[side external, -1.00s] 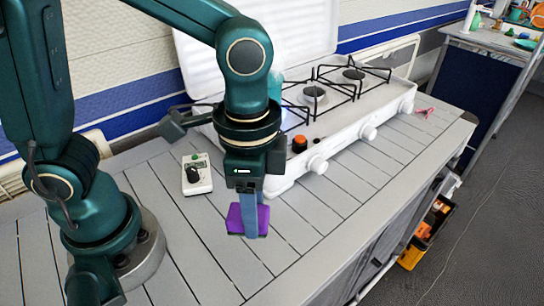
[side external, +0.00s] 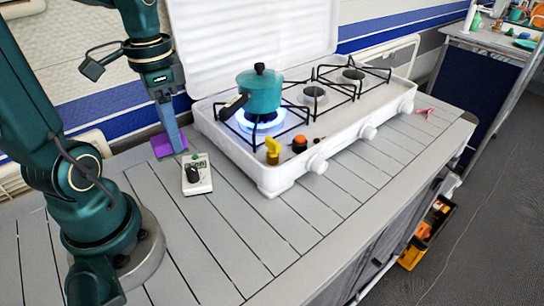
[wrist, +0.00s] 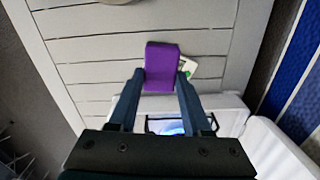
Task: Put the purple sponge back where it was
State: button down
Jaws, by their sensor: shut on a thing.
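The purple sponge (side external: 163,147) is at the back left of the slatted table, behind the white timer. My gripper (side external: 177,147) points down at it with its blue fingers. In the wrist view the sponge (wrist: 161,67) sits between the two fingertips of my gripper (wrist: 160,76), which is shut on it. The sponge is at or just above the tabletop; I cannot tell whether it touches. The fingers hide part of it in the side view.
The white timer (side external: 197,175) with a black knob stands close in front of the sponge. The white stove (side external: 277,176) is to the right, with a teal pot (side external: 262,92) over a lit blue flame. The table front (side external: 235,240) is clear.

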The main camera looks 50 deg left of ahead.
jog(key=shift+s+a+r+n, duration=0.1)
jog(key=shift+s+a+n, duration=0.1)
jog(key=shift+a+n, duration=0.25)
jog(key=shift+s+a+r+n, duration=0.1)
jog(key=shift+s+a+n, duration=0.1)
jog(key=shift+a+n, duration=0.25)
jog(key=w+d+f, duration=0.1)
jog(key=d+f, duration=0.1)
jog(key=d, duration=0.1)
jog(key=w+d+f, duration=0.2)
jog(key=d, duration=0.2)
jog(key=w+d+f, duration=0.1)
jog(key=d+f, duration=0.2)
jog(key=shift+w+d, duration=0.15)
jog(key=shift+w, duration=0.15)
jog(key=shift+f, duration=2.05)
jog(key=c, duration=0.6)
grip_release()
jog(key=shift+f, duration=0.15)
